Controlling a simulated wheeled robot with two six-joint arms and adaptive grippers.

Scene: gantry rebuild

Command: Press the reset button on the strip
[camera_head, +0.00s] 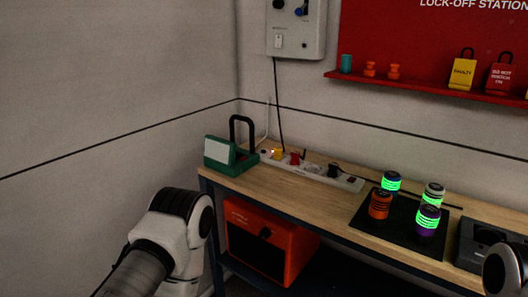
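The white power strip (312,168) lies along the back of the wooden bench, against the wall. A yellow plug (278,153), a red plug (295,158) and a black plug (333,170) stand in it. A small orange glow shows near its left end. Small dark details show at both ends, but they are too small for me to tell which is the reset button. My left arm shows at the lower left, in front of the bench, and part of my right arm at the lower right edge. Neither gripper is in view.
A green device with a black handle (231,155) stands left of the strip. A dark mat (404,236) holds several glowing canisters. A black box (480,246) is at the right. An orange case (268,240) sits under the bench (262,182). The wood before the strip is clear.

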